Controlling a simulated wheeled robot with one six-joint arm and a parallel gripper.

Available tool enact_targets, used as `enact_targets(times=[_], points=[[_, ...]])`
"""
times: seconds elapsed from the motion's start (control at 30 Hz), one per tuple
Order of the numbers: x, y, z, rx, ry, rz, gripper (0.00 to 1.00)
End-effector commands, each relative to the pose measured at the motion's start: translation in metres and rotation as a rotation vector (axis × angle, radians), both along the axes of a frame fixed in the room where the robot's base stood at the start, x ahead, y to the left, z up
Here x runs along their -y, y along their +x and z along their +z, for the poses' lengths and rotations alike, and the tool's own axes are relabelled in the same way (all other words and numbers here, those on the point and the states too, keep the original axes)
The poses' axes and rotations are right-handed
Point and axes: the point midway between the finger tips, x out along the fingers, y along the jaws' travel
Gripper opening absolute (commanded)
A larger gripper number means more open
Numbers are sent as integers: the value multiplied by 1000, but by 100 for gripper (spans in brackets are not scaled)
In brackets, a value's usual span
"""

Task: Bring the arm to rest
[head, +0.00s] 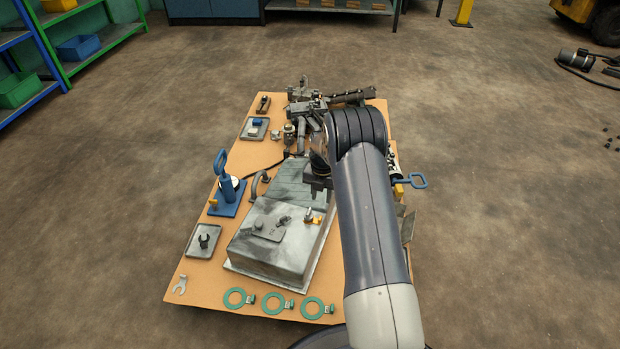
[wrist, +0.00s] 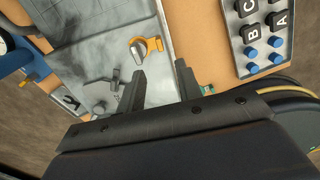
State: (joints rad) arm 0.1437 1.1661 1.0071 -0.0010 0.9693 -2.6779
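My arm (head: 362,200) reaches out over the workboard (head: 190,272) from its near right side, bent at a rounded joint. In the wrist view, my gripper (wrist: 160,68) has its two dark fingers apart with nothing between them. It hangs over the right edge of a grey metal unit (wrist: 90,45), near an orange-and-silver knob (wrist: 146,47). In the head view, this metal unit (head: 275,240) lies in the middle of the board. My arm hides much of the gripper there and part of the board's right side.
A blue hand-pump-like tool (head: 228,190) stands upright on the left. A small tray (head: 204,240) and green rings (head: 272,303) lie near the front. Black machine parts (head: 310,105) crowd the back. A panel with lettered blocks (wrist: 262,30) is right of the gripper. The surrounding floor is mostly clear.

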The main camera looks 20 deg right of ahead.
Motion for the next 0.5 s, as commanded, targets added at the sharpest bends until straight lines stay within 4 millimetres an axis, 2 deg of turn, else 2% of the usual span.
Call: enact_targets(times=[0.33, 0.5], points=[[0, 0, 0, -1, 0, 0, 34], [0, -1, -15, -2, 0, 0, 34]])
